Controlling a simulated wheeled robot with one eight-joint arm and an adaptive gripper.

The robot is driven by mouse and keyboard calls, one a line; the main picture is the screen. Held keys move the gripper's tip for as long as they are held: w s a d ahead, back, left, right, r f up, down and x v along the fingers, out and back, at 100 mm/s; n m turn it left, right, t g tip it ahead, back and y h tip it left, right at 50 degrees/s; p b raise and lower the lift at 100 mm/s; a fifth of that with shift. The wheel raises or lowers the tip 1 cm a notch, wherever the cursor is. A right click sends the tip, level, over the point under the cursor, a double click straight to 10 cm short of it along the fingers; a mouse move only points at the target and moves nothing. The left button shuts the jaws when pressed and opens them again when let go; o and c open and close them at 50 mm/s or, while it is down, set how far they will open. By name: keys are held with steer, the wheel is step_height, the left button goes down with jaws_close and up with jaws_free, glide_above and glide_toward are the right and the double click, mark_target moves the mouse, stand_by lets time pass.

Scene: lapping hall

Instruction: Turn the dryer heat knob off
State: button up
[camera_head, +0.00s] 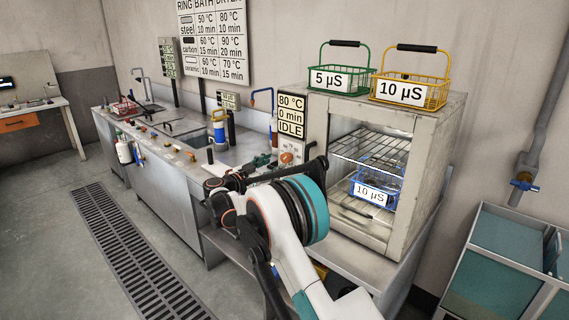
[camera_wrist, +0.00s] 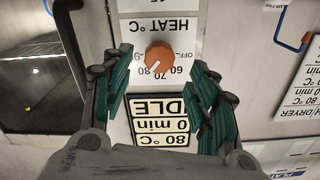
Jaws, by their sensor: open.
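The orange heat knob (camera_wrist: 160,57) is on the white HEAT °C panel, upside down in the wrist view. Its white mark points to the lower left, near the 80 on the scale. OFF is printed at the knob's upper right. In the head view the knob (camera_head: 287,157) shows on the dryer's (camera_head: 315,120) left side. My gripper (camera_wrist: 162,66) is open, its teal fingers on either side of the knob with a gap to each. Whether they are level with it in depth is unclear. The display (camera_wrist: 163,126) reads 80 °C, 0 min, IDLE.
The dryer's front is open, with a blue basket (camera_head: 372,191) labelled 10 µS inside. A green basket (camera_head: 340,80) and a yellow basket (camera_head: 410,92) stand on top. A steel bench (camera_head: 170,185) with sinks and taps runs to the left. A teal-panelled cart (camera_head: 500,262) stands at right.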

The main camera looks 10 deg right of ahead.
mark_target(284, 160)
steer(key=b+x, duration=0.1)
steer(key=x, duration=0.6)
steer(key=shift+b, duration=0.35)
steer(key=shift+c, duration=0.6)
steer(key=c, duration=0.9)
